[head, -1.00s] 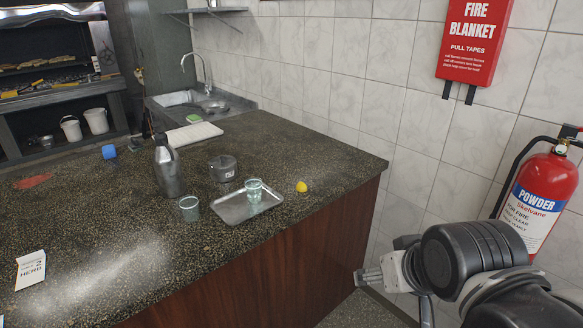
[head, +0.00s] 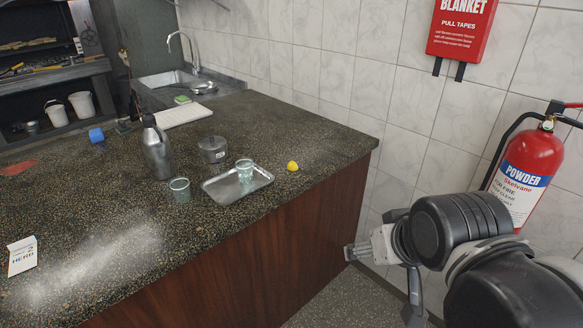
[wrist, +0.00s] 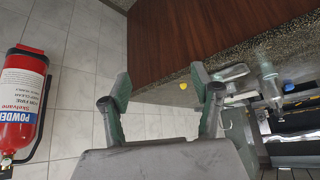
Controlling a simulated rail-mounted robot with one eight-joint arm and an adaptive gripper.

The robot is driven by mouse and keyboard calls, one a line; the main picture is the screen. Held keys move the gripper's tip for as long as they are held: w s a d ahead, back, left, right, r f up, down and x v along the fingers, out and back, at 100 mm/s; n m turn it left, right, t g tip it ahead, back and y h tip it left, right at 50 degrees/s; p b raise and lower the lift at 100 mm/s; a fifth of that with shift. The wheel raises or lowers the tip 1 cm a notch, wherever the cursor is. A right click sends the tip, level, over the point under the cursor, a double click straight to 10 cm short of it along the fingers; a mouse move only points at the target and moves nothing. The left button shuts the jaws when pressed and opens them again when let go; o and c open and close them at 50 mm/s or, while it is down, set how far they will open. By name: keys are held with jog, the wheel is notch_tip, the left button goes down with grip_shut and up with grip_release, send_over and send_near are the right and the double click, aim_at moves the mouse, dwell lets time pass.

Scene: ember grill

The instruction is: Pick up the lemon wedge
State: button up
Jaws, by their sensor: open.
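The lemon wedge (head: 292,166) is a small yellow piece on the dark speckled counter (head: 310,140), just right of the metal tray. It also shows in the wrist view as a small yellow spot (wrist: 183,86), between the fingers but well beyond them. My gripper (head: 350,252) is off the counter's right side, below its top, and apart from the wedge. In the wrist view my gripper (wrist: 162,90) has its two fingers spread wide with nothing between them.
A metal tray (head: 215,194) holds a clear glass (head: 244,171). Another glass (head: 180,189), a steel flask (head: 157,152) and a grey pot (head: 213,149) stand nearby. A fire extinguisher (head: 527,165) hangs on the tiled wall at right. The counter's wooden side (head: 250,265) faces my arm.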

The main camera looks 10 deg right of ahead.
jog(key=w+r+n+g+p, duration=0.15)
jog(key=w+r+n, duration=0.45)
jog(key=w+r, duration=0.65)
jog(key=w+a+r+n+g, duration=0.1)
jog(key=w+n, duration=0.2)
jog(key=w, duration=0.7)
jog(key=w+a+r+n+g, duration=0.1)
jog(key=w+a+r+n, duration=0.15)
jog(key=w, duration=0.65)
jog(key=n+g+p, duration=0.4)
jog(key=n, duration=1)
send_over(293, 162)
jog(key=w, duration=0.1)
notch_tip(293, 162, down, 27)
jog(key=shift+f, duration=0.1)
jog(key=shift+s+f+p, duration=0.15)
jog(key=shift+s+f, duration=0.05)
jog(key=shift+f, duration=1.15)
jog(key=shift+s+f+p, duration=0.15)
jog(key=shift+f, duration=1.2)
